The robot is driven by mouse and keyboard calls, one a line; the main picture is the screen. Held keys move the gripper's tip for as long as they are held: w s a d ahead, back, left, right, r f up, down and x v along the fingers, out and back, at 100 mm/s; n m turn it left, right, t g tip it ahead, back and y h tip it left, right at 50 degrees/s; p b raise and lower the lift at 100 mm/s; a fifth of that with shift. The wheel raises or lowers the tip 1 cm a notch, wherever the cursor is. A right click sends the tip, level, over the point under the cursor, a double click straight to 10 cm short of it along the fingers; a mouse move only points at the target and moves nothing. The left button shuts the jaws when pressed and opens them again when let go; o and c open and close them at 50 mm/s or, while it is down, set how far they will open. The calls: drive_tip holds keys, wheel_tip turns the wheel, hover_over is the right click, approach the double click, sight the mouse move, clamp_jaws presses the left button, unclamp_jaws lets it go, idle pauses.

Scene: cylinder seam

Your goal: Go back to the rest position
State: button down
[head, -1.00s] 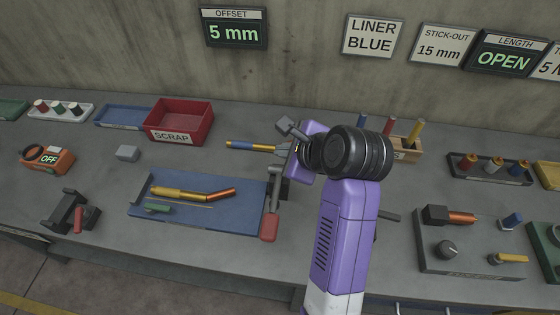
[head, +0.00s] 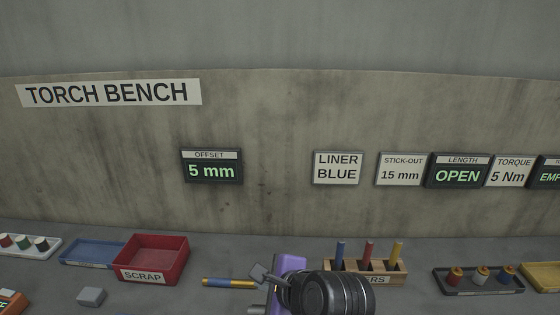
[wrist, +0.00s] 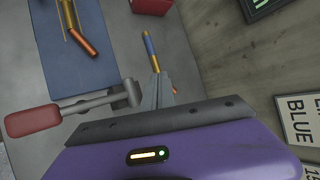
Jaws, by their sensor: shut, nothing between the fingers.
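My gripper shows in the head view (head: 262,273) at the bottom, left of my dark round wrist joint. It also shows in the wrist view (wrist: 161,82), its grey fingers shut together and empty. A thin blue and gold tube (head: 230,283) lies just left of the fingers. In the wrist view the tube (wrist: 151,52) runs up from near the fingertips. I cannot tell whether they touch. The arm is still out over the bench. Its lower part is cut off by the head view's bottom edge.
A red-handled clamp (wrist: 32,120) is close beside my gripper, with a blue mat (wrist: 65,40) beyond it. A red SCRAP bin (head: 155,258) stands left, a wooden rack with coloured pegs (head: 368,266) right. Signs (head: 337,167) hang on the wall behind.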

drive_tip(key=w+d+r+n+t+h, duration=0.1)
drive_tip(key=w+d+r+n+t, duration=0.1)
drive_tip(key=d+r+n+t, duration=0.6)
drive_tip(key=s+d+f+n+t+b, duration=0.1)
drive_tip(key=s+d+f+n+b, duration=0.15)
drive_tip(key=s+d+n, duration=0.3)
drive_tip(key=s+d+f+n+h+b, duration=0.1)
drive_tip(key=s+d+f, duration=0.2)
drive_tip(key=s, duration=0.9)
drive_tip(key=s+d+f+n+g+h+b, duration=0.1)
drive_tip(key=s+d+f, duration=0.3)
drive_tip(key=s, duration=0.8)
drive_tip(key=s+d+f+n+g+h, duration=0.1)
drive_tip(key=s+f, duration=0.5)
drive_tip(key=s, duration=0.7)
drive_tip(key=d+n+h, duration=0.1)
drive_tip(key=d, duration=0.1)
drive_tip(key=shift+d+f+h+b, duration=0.3)
drive_tip(key=shift+f+h+b, duration=0.05)
drive_tip(key=shift+h+b, duration=0.05)
drive_tip(key=shift+a, duration=0.1)
